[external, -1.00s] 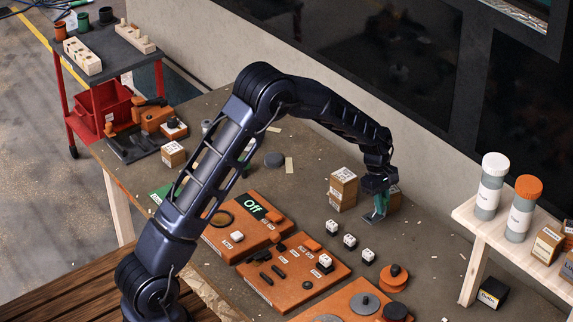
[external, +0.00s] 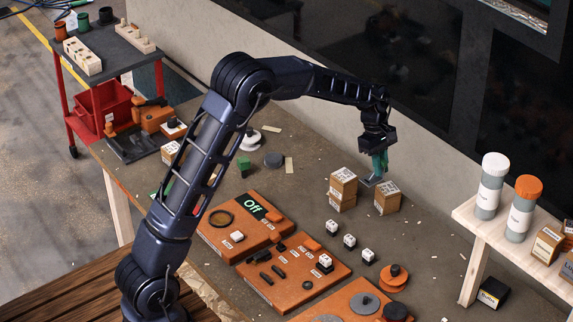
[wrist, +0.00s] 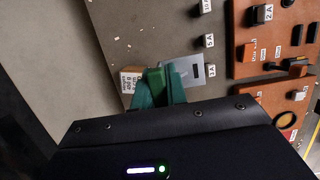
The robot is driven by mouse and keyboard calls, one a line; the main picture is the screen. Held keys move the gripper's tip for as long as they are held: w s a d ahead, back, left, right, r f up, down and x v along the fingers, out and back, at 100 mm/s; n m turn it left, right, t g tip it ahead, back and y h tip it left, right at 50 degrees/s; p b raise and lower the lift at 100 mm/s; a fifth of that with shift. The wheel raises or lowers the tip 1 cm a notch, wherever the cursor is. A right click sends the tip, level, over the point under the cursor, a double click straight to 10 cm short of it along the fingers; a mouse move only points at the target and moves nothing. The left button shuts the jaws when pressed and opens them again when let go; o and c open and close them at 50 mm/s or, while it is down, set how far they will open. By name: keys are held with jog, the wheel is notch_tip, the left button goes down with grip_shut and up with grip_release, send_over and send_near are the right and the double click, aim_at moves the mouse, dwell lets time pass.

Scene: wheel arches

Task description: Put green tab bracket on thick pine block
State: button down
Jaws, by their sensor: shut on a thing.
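My gripper (external: 380,163) has teal fingers shut on the green tab bracket, held up in the air near the cardboard boxes. Its grey metal plate (external: 370,181) sticks out below the fingers. In the wrist view, the bracket's green tab (wrist: 155,80) is between the teal fingers, and its plate with small holes shows beside them (wrist: 186,72). Two pale pine blocks with holes lie on the dark top of the red cart at the far left: a left one (external: 82,57) and a right one (external: 136,39). I cannot tell for sure which is the thick one.
Stacked cardboard boxes (external: 343,187) and a single box (external: 387,199) stand below my gripper. Orange panels (external: 292,275) fill the bench front. A wooden shelf (external: 520,240) with two jars stands at right. Green and dark cups (external: 83,21) stand behind the pine blocks.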

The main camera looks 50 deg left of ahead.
jog(key=s+a+r, duration=0.1)
jog(key=s+a, duration=0.5)
jog(key=a, duration=0.7)
jog(key=s+a+r, duration=0.1)
jog(key=s+a, duration=0.4)
jog(key=a, duration=0.9)
jog(key=s+a+r, duration=0.2)
jog(key=s+a, duration=0.4)
jog(key=a, duration=0.7)
jog(key=s+a, duration=1)
jog(key=s, duration=0.1)
notch_tip(320, 180, down, 19)
jog(key=shift+w+d, duration=0.1)
jog(key=shift+f, duration=0.1)
jog(key=c, duration=1.7)
grip_release()
jog(key=o, duration=0.3)
